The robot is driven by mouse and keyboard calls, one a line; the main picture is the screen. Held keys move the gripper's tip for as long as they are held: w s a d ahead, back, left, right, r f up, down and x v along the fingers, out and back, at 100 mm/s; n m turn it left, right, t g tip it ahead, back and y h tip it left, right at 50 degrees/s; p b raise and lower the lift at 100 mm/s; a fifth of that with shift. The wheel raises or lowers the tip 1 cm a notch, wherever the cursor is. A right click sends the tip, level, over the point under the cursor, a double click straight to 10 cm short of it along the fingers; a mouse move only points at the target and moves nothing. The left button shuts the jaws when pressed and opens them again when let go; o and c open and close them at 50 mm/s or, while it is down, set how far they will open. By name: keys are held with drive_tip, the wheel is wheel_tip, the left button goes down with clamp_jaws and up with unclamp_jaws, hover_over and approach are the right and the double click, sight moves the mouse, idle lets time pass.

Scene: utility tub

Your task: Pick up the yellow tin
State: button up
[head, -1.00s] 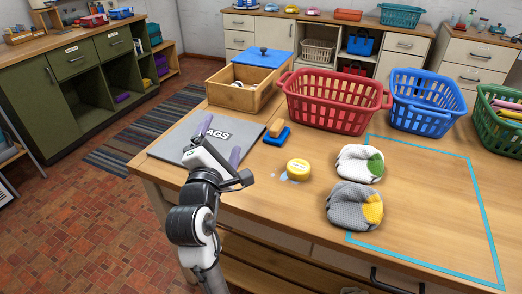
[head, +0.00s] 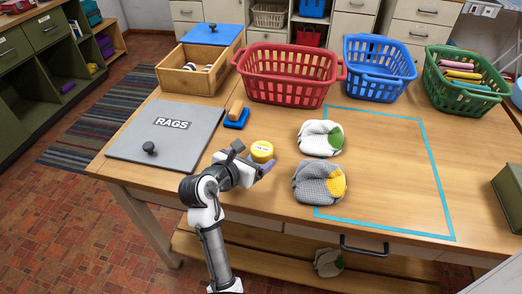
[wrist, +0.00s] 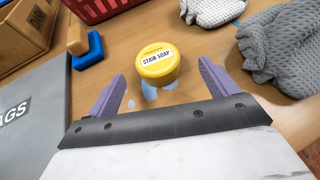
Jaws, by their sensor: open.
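The yellow tin (head: 262,151) stands upright on the wooden table, left of the two bundled cloths. In the wrist view the tin (wrist: 157,66) has a white label reading "STAIN SOAP". My gripper (wrist: 162,82) is open, with its two purple fingers apart and nothing between them. The tin lies just beyond the fingertips, roughly centred between them. In the head view my gripper (head: 252,160) is close to the tin's near side and hides a little of it.
A white-green cloth bundle (head: 320,138) and a grey-yellow one (head: 319,182) lie to the right. A blue brush (head: 237,118) and grey RAGS lid (head: 165,135) are left. Red (head: 288,98), blue (head: 378,85) and green (head: 462,100) baskets stand behind. The teal-outlined area is mostly clear.

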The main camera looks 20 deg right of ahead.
sight(259, 151)
drive_tip(key=shift+p+x, duration=0.7)
drive_tip(key=shift+x, duration=2.4)
drive_tip(key=shift+w+a, duration=0.15)
drive_tip(key=c, duration=1.1)
